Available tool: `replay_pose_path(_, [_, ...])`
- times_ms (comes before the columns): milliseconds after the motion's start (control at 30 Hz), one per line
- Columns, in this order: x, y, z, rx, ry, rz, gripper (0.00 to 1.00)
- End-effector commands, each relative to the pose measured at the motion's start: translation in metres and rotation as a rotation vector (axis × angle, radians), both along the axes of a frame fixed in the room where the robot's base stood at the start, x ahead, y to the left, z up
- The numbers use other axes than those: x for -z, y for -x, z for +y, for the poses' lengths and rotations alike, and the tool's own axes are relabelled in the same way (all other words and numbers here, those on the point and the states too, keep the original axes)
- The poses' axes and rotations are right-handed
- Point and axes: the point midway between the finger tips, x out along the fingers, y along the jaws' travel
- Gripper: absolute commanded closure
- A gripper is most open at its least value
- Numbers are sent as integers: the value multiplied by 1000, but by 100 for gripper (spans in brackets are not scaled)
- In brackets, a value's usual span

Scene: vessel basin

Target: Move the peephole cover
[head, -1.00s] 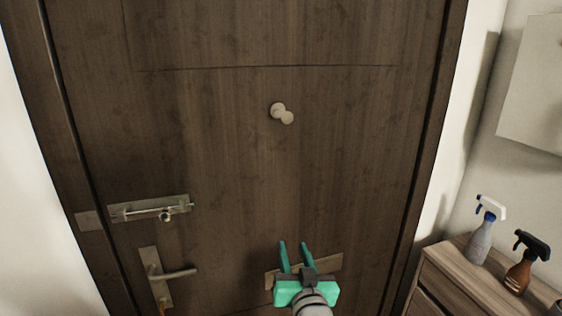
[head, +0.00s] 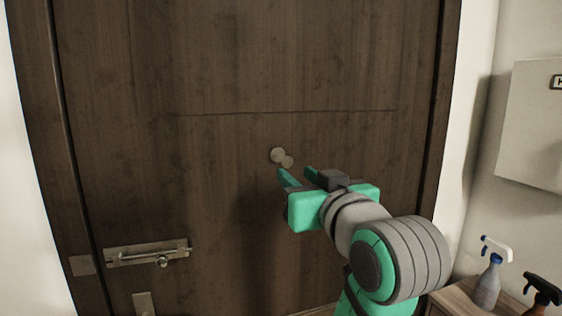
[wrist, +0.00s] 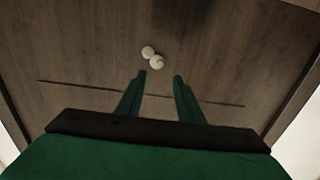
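The peephole (head: 277,155) is a small pale disc on the dark wooden door. Its round cover (head: 287,161) hangs at its lower right in the head view and overlaps its edge. In the wrist view the two discs touch, the peephole (wrist: 148,52) and the cover (wrist: 157,62), just beyond the fingertips. My gripper (head: 295,171) is green, with its two fingers apart and nothing between them. Its tips are just below and right of the cover in the head view. In the wrist view the gripper (wrist: 160,74) points toward the discs. Contact with the cover cannot be told.
The door (head: 220,60) has a metal slide bolt (head: 148,253) at lower left and a handle plate (head: 143,303) below it. A wooden cabinet (head: 455,298) at lower right holds spray bottles (head: 488,284). A pale box (head: 535,125) is on the right wall.

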Motion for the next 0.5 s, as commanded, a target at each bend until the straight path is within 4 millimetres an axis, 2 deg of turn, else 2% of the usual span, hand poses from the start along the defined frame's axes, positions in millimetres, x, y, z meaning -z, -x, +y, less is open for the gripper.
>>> replay_pose_path(100, [-6, 1, 1, -3, 6, -2, 66])
replay_pose_path(233, [-5, -9, 4, -5, 5, 1, 66])
replay_pose_path(500, [-5, -53, 16, -5, 6, 2, 66])
